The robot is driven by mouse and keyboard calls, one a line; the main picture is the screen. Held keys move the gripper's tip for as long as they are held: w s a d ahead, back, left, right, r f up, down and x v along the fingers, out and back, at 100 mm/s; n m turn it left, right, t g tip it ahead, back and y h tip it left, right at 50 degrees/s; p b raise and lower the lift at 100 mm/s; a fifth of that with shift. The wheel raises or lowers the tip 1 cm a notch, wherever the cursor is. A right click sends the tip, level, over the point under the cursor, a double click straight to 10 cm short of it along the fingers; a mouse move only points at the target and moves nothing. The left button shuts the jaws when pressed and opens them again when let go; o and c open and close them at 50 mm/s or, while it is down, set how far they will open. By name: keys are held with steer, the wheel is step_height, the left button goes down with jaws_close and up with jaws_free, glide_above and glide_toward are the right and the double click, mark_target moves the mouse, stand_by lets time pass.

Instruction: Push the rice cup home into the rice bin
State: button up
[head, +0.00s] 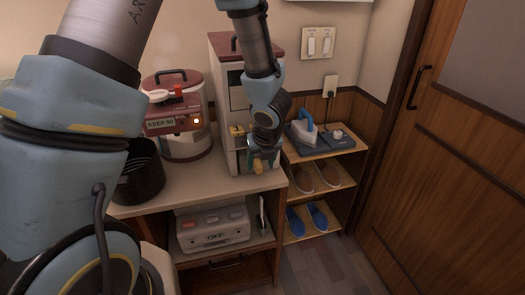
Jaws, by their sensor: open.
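The rice bin (223,82) is the tall, pale cabinet with a dark red lid, standing at the right end of the counter. My gripper (258,166) points down in front of the bin's lower right front and is open. A small bluish-grey shape (243,160) shows low at the bin's front, beside my gripper; it may be the rice cup. My wrist and gripper cover much of that area, so I cannot tell how far the cup sits in or whether my gripper touches it.
A shelf rack (327,150) with an iron (304,133) and slippers stands close on the right. The counter front (195,185) is clear.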

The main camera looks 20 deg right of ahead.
steer(key=p+v, duration=0.1)
steer(key=v, duration=0.6)
steer(key=shift+s+r, duration=0.1)
